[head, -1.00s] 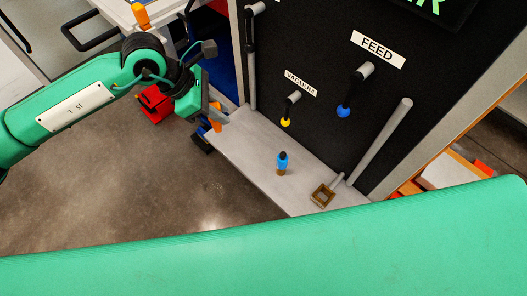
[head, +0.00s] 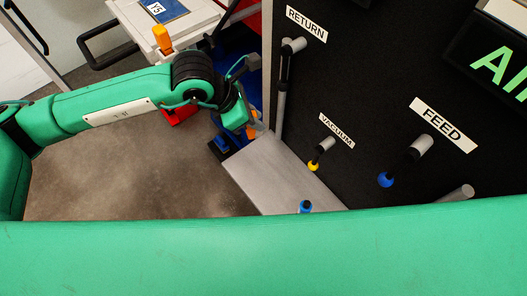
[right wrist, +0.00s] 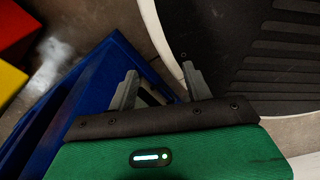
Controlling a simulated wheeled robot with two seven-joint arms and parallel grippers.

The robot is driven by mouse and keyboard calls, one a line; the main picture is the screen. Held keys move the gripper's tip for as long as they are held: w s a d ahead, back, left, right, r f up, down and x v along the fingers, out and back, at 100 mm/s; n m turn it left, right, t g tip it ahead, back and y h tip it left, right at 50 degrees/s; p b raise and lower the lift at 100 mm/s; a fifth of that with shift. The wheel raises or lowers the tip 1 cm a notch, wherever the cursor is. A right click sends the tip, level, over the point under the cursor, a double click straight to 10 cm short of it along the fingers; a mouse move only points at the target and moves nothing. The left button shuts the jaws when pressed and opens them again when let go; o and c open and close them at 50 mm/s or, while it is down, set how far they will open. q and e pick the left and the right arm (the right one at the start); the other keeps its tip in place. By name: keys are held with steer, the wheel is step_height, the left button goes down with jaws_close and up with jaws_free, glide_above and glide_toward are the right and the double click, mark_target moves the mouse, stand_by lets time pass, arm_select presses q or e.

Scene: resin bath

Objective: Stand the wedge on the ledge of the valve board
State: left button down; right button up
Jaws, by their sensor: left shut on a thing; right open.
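The valve board (head: 350,90) is a black panel with RETURN, VACUUM and FEED labels. Its grey ledge (head: 275,172) runs along its foot. My left gripper (head: 256,128) is at the ledge's far left end, close to the board, shut on a small orange piece, seemingly the wedge (head: 254,112). Most of that piece is hidden by the gripper, and I cannot tell whether it touches the ledge. My right gripper (right wrist: 160,88) shows in the right wrist view, open and empty, above a blue bin.
A blue-topped small item (head: 305,206) stands on the ledge, partly hidden by my green body. The ledge's middle is clear. The blue bin (right wrist: 75,98) lies below my right gripper.

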arm_select(q)
step_height(320, 180, down, 5)
steer(key=shift+r+p, duration=0.1)
steer(key=shift+p, duration=0.25)
step_height(320, 180, down, 9)
steer(key=shift+d+f+p, duration=0.1)
steer(key=shift+f+p, duration=0.05)
steer(key=shift+p, duration=0.45)
steer(key=shift+f, duration=0.25)
steer(key=c, duration=1.6)
jaws_free()
steer(key=shift+f, duration=0.1)
steer(key=shift+c, duration=0.2)
steer(key=o, duration=0.3)
steer(key=shift+o, duration=0.4)
arm_select(e)
steer(key=s, duration=0.1)
steer(key=s+d, duration=0.1)
steer(key=s, duration=0.1)
steer(key=shift+r, duration=0.2)
